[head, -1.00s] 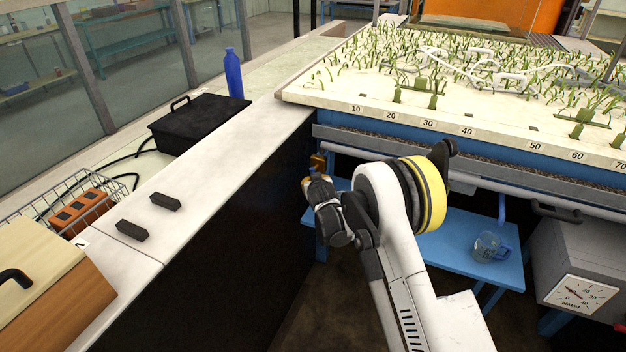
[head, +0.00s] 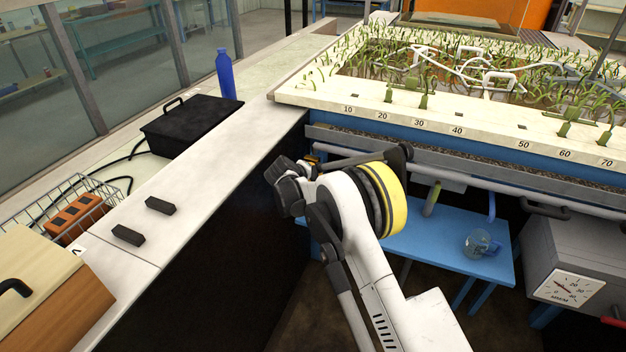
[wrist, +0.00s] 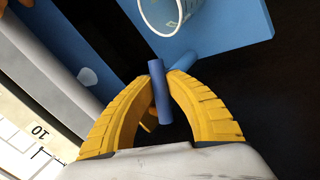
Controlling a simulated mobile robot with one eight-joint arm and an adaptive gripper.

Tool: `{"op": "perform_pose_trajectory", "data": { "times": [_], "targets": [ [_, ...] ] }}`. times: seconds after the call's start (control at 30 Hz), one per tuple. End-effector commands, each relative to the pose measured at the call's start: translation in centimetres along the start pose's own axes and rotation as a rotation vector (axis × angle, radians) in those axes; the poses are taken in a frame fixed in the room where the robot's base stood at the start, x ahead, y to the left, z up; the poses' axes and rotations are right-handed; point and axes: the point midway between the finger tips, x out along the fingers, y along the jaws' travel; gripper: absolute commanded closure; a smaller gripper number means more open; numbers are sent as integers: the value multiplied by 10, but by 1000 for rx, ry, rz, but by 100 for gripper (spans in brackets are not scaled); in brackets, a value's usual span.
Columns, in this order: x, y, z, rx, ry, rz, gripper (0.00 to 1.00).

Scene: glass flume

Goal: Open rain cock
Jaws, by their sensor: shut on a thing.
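A short blue bar (wrist: 161,95), which looks like the rain cock's handle, stands between the yellow fingers of my gripper (wrist: 160,78) in the wrist view. The fingers are shut on it, near their tips. A second blue piece (wrist: 183,62) shows just beyond the right fingertip; I cannot tell how it joins the bar. In the head view my own arm hides the handle and most of the gripper, beside the left end of the flume's front. Only a small yellow-orange bit (head: 313,160) shows there.
The planted flume bed (head: 330,97) is above right of my arm. A blue table (head: 440,235) below it bears a clear mug (head: 482,243), also in the wrist view (wrist: 165,14). A grey dial box (head: 570,255) stands right. A pale counter (head: 215,160) runs along the left.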

Motion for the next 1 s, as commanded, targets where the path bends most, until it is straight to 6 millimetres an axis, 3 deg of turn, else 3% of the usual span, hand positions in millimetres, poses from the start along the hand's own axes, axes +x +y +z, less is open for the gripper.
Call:
{"op": "perform_pose_trajectory", "data": {
  "times": [0.8, 0.83, 0.87, 1.0],
  "targets": [
    [-2, 4, 1, -99, -72, 40, 100],
    [-2, 4, 1, -99, -72, 40, 82],
    [-2, 4, 1, -98, -72, 40, 73],
    [-2, 4, 1, -98, -72, 40, 73]
  ]
}}
